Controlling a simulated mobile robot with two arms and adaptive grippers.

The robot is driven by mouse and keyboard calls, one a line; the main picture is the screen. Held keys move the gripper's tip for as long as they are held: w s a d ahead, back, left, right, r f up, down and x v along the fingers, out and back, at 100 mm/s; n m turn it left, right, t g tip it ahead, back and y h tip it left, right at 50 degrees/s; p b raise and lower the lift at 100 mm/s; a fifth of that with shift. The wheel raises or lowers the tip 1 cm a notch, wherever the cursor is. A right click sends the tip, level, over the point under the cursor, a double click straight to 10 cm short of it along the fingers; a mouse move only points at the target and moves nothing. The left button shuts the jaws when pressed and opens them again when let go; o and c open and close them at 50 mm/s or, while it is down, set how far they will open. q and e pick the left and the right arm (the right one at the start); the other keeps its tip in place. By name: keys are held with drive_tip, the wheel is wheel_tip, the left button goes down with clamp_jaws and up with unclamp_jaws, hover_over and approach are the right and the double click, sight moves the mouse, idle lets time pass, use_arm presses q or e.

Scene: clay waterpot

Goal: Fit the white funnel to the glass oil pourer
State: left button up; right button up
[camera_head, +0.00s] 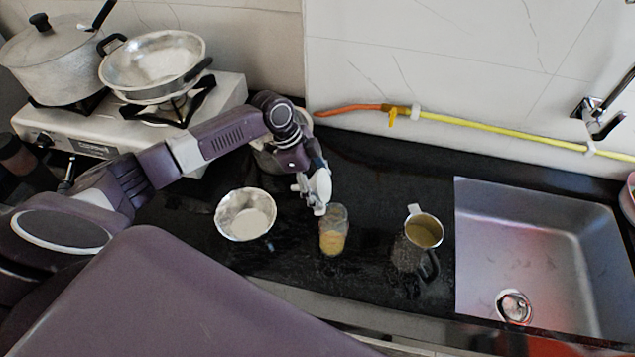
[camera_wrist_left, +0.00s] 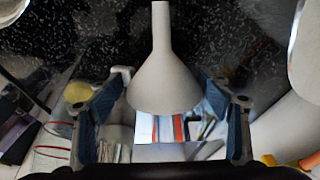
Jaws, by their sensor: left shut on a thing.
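The white funnel (camera_head: 321,186) is held in my left gripper (camera_head: 311,187), just above and behind the glass oil pourer. In the left wrist view the funnel (camera_wrist_left: 165,75) is between the two blue-padded fingers (camera_wrist_left: 165,108), its narrow spout toward the top of the picture. The glass oil pourer (camera_head: 333,232) stands on the black counter with yellowish contents. In the head view the funnel is close to its top; I cannot tell whether they touch. I cannot clearly make out the pourer in the wrist view. My right gripper is not in view.
A metal bowl (camera_head: 245,214) stands left of the pourer, and a metal jug (camera_head: 420,240) stands to its right. The sink (camera_head: 545,250) is farther right. A stove (camera_head: 130,120) with a pot (camera_head: 55,62) and a pan (camera_head: 153,65) is at the back left.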

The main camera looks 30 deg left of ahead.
use_arm(q)
drive_tip(key=shift+s+f, duration=0.2)
drive_tip(key=shift+f, duration=0.05)
